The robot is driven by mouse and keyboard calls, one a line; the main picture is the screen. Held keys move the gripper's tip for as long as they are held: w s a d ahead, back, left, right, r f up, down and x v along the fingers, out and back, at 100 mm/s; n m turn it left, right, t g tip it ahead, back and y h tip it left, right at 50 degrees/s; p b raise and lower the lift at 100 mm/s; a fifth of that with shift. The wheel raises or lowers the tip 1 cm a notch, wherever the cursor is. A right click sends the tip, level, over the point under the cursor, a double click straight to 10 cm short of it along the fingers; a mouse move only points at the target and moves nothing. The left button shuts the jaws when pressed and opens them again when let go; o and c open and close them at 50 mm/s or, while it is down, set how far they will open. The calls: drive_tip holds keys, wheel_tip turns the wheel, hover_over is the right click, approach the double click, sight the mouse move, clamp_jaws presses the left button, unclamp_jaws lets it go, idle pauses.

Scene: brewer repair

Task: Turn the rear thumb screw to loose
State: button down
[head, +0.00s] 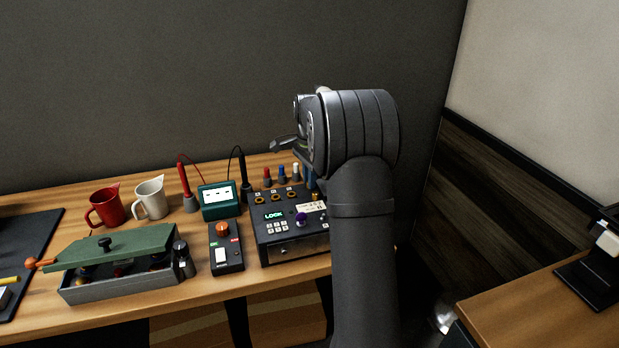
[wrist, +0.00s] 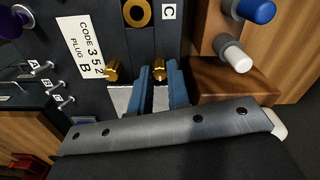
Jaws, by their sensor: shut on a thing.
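In the wrist view, my gripper (wrist: 158,88) has its blue fingers on either side of a brass thumb screw (wrist: 160,68) and is shut on it. A second brass screw (wrist: 115,70) sits free just left of the fingers. In the head view, the black brewer unit (head: 262,239) has a lit display reading LOCK (head: 274,215) and one brass screw (head: 316,196) in sight. My gripper (head: 312,184) reaches down behind that screw, mostly hidden by my arm, so the held screw looks like the rear one. Its turn position cannot be told.
Red, blue (head: 282,174) and white plugs stand close behind the unit. A switch box (head: 227,250), green meter (head: 218,201), red mug (head: 104,208), cream mug (head: 151,198) and lidded grey tray (head: 120,288) stand to the left. Bare wood lies along the table's front.

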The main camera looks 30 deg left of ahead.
drive_tip(key=shift+n, duration=1.6)
drive_tip(key=c, duration=1.4)
unclamp_jaws()
drive_tip(key=shift+o, duration=0.2)
drive_tip(key=shift+d, duration=0.1)
